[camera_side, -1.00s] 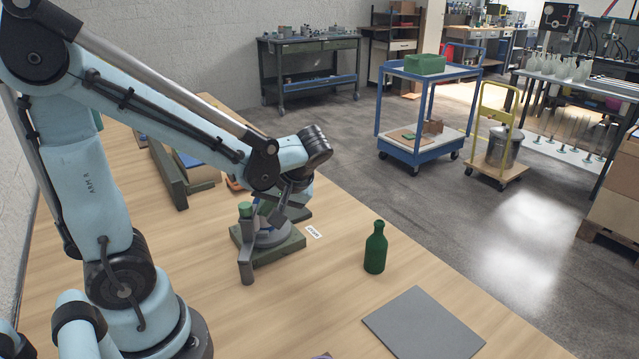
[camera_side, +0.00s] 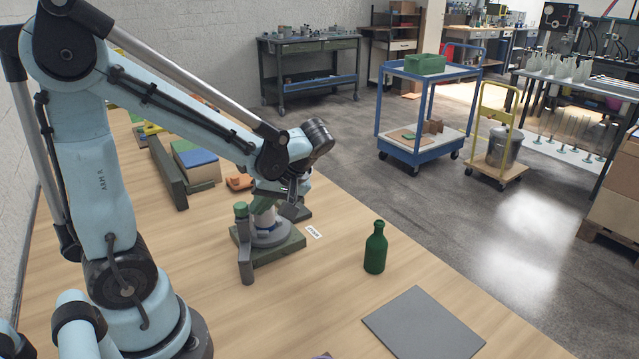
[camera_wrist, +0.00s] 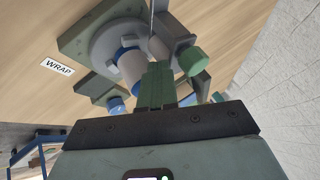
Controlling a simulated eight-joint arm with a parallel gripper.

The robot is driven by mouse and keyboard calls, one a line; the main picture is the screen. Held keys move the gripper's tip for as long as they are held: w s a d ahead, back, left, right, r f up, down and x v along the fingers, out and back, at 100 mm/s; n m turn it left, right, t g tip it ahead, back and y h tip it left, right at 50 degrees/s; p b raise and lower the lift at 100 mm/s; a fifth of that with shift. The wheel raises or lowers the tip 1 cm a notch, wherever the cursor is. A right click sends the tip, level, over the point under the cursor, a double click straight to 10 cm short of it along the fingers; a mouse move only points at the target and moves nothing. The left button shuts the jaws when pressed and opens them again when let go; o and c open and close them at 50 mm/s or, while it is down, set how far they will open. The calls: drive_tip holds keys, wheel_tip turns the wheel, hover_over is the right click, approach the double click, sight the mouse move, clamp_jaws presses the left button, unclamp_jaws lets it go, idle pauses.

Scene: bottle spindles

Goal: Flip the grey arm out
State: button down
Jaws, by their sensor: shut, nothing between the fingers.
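The fixture stands on the bench, with a dark green base plate (camera_side: 285,250) and a grey round turntable (camera_side: 272,238). A pale cylinder with a blue band (camera_wrist: 131,66) stands on the turntable. A grey arm with a green knob (camera_side: 241,210) stands upright at the fixture's near left side; I take the grey piece with a green knob (camera_wrist: 190,61) in the wrist view for it, but cannot be sure. My gripper (camera_wrist: 158,68) is shut and empty, its green fingers beside the pale cylinder; contact cannot be told.
A green bottle (camera_side: 375,248) stands right of the fixture, and a grey mat (camera_side: 423,324) lies in front. A label reading WRAP (camera_wrist: 57,66) is beside the base. A long dark green block (camera_side: 167,172) and a blue-topped stack (camera_side: 197,160) lie behind.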

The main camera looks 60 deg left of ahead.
drive_tip(key=shift+s+a+n+g+h, duration=0.1)
drive_tip(key=shift+a+n+g+h, duration=0.2)
drive_tip(key=shift+n+g, duration=0.35)
drive_tip(key=shift+s+a, duration=0.9)
drive_tip(key=shift+s, duration=0.25)
drive_tip(key=shift+s+a, duration=0.35)
drive_tip(key=shift+s, duration=0.55)
drive_tip(key=v, duration=1.2)
drive_tip(key=shift+s+d+t, duration=0.1)
drive_tip(key=shift+s+t, duration=0.1)
drive_tip(key=shift+t, duration=0.05)
